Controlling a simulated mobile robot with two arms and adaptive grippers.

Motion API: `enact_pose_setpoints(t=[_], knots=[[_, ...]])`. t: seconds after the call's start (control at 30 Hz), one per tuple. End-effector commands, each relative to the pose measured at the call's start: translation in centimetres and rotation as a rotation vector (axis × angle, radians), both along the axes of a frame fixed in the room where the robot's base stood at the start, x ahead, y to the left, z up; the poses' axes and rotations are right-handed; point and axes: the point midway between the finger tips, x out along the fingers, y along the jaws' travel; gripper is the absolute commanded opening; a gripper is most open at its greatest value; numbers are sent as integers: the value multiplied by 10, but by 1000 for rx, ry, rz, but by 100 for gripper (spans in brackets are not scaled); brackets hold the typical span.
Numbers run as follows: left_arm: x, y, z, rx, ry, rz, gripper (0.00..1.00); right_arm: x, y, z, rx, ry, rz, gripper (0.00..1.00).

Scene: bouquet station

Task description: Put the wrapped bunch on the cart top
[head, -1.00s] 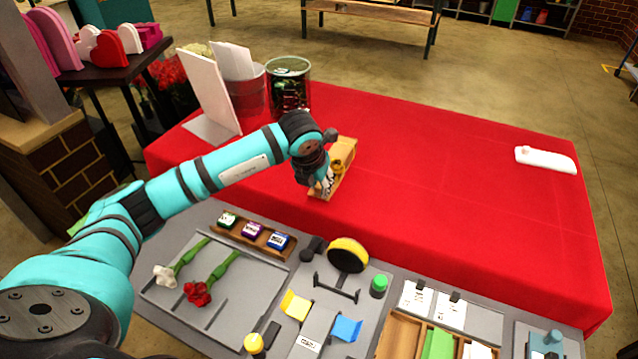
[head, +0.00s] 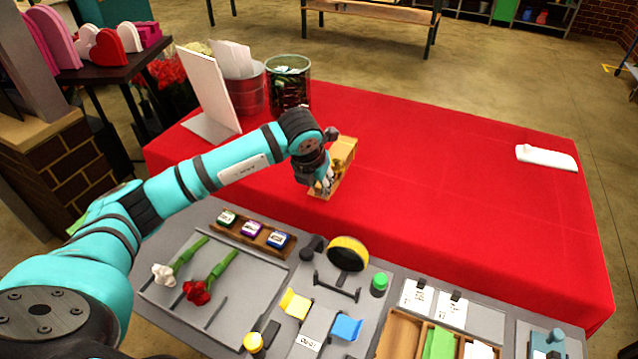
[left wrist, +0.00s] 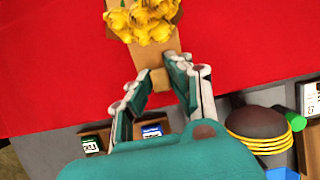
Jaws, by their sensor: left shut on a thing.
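The wrapped bunch (head: 344,156), brown paper around yellow flowers, is over the near left part of the red-covered surface (head: 450,170). In the left wrist view its yellow blooms (left wrist: 150,20) point away from me, and the narrow paper end (left wrist: 152,56) is between the fingers. My left gripper (head: 324,184) is shut on that end; it also shows in the left wrist view (left wrist: 157,82). I cannot tell whether the bunch touches the cloth. No surface is clearly recognisable as the cart top. My right gripper is not in view.
A white board (head: 208,90), a red bucket (head: 251,92) and a glass container (head: 289,88) stand at the back left. A white object (head: 546,158) lies at the far right. The grey bench in front holds flowers (head: 204,288), ink pads (head: 252,230) and tools. The red middle is clear.

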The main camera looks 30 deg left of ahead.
Motion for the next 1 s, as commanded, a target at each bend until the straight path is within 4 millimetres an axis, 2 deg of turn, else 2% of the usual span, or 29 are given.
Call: enact_pose_setpoints(t=[0.43, 0.47, 0.63, 0.67, 0.87, 1.0], knots=[[0, 0, 0, 0, -2, 0, 0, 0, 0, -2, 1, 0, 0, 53], [0, 0, 0, 0, -2, 0, 18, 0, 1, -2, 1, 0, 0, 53], [0, 0, -1, 0, -1, 0, 40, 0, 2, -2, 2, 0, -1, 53], [0, 0, -1, 0, -1, 0, 44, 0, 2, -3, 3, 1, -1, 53], [0, 0, -1, 0, 1, 0, 45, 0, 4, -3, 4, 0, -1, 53], [0, 0, -1, 0, 1, 0, 63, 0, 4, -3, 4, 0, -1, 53]])
